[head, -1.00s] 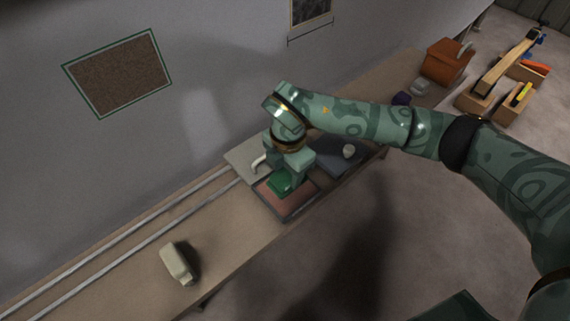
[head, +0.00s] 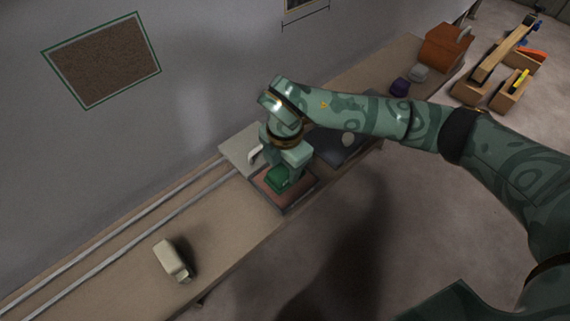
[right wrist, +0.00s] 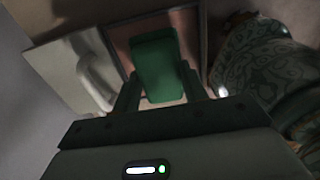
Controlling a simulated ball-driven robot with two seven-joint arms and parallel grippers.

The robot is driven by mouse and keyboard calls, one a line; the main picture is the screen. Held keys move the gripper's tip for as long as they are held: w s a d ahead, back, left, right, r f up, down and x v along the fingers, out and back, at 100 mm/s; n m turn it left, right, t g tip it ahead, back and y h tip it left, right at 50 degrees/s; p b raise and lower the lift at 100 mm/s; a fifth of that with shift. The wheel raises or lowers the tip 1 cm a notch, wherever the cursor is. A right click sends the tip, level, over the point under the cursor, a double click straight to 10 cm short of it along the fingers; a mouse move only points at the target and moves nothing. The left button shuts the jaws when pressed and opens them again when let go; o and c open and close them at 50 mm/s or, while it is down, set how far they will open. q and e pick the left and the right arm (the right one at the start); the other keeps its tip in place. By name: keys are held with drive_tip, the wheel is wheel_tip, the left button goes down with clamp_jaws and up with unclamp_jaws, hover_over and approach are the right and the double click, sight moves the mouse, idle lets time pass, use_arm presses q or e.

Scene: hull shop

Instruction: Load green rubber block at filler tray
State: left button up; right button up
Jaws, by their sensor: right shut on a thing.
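The green rubber block (head: 278,180) is between the fingers of my right gripper (head: 284,176) in the head view. The block also shows in the right wrist view (right wrist: 157,62), with a finger on each side of it; the gripper is shut on it. Beneath it is a shallow tray with a reddish-brown floor and dark rim (head: 288,206), possibly the filler tray. I cannot tell whether the block touches the tray floor. My left gripper is not in view.
A pale board with a white handle (head: 238,152) adjoins the tray on the left. A dark tray (head: 325,150) with a pale lump lies on the right. A cream block-shaped item (head: 172,260) stands on the bench near two metal rails (head: 120,225). An orange-brown bag (head: 443,48) is far right.

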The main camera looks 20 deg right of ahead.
sight(285, 168)
drive_tip(key=shift+f, duration=0.45)
idle(0.4)
use_arm(q)
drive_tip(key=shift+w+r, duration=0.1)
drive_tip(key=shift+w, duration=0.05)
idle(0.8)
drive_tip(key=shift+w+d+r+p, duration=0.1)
drive_tip(key=shift+p, duration=0.2)
use_arm(e)
drive_tip(key=shift+s+f, duration=0.1)
drive_tip(key=shift+f, duration=0.05)
idle(0.5)
